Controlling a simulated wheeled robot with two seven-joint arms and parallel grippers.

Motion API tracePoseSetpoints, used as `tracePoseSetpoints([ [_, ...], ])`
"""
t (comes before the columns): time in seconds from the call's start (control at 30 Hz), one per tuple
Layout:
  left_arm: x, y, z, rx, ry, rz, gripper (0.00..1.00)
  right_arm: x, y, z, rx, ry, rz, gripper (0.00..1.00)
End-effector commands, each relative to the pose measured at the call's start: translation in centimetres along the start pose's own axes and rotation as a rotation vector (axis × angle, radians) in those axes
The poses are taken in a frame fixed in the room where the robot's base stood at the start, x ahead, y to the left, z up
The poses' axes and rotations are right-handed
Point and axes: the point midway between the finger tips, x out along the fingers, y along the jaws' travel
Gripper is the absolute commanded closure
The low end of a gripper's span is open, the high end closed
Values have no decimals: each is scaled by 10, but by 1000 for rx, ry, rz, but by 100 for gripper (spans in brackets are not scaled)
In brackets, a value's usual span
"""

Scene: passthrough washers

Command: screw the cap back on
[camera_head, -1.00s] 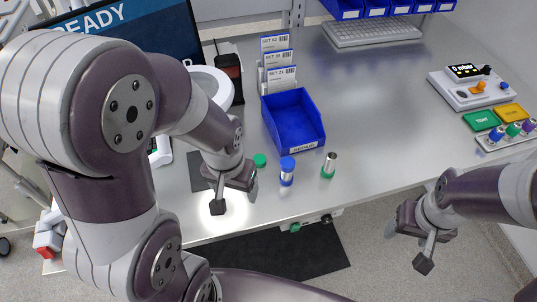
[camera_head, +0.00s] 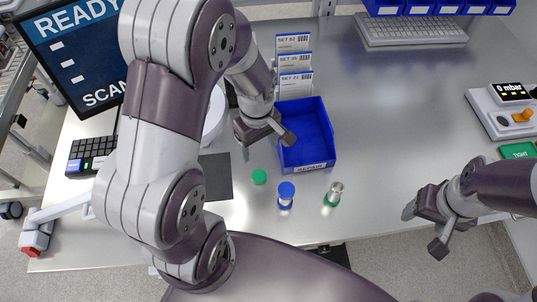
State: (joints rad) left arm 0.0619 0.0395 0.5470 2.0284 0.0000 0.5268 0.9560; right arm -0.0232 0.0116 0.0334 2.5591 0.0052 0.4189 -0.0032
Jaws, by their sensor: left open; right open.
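A green cap (camera_head: 259,176) lies on the bench. To its right stands a small vial with a blue cap (camera_head: 286,194). Further right stands a vial with a green lower part (camera_head: 334,194) and a pale, metallic-looking top with no green cap on it. My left gripper (camera_head: 266,146) is open and empty, in front of the blue bin's left side and behind the green cap, apart from it. My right gripper (camera_head: 423,230) is open and empty near the bench's front edge, to the right of the vials.
A blue bin (camera_head: 318,167) stands behind the vials, with label cards (camera_head: 295,62) behind it. A dark mat (camera_head: 216,176) lies left of the cap. The bench between bin and control box is clear.

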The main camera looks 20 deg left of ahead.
Motion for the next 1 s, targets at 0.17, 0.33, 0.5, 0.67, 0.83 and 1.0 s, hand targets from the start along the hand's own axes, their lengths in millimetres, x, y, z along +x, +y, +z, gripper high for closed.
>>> tracePoseSetpoints([
  [0.17, 0, 0, 0, 0, 0, 0, 25, 0, 0, 0, 0, -1, 0, 35],
  [0.33, 0, 0, 0, 1, 0, 0, 25, 0, 0, 0, 0, -1, 0, 35],
  [0.5, 12, -1, 1, 1, -3, -4, 25, -2, 0, 0, 0, 0, 0, 35],
  [0.67, 44, -2, 1, 1, -4, -5, 25, -6, 0, 0, 0, 0, 0, 35],
  [0.83, 69, -1, 1, 2, -2, -2, 25, -8, 0, -1, 0, 0, 0, 35],
  [1.0, 75, -1, 0, 2, 0, 0, 25, -8, 0, -1, 0, 0, 0, 35],
])
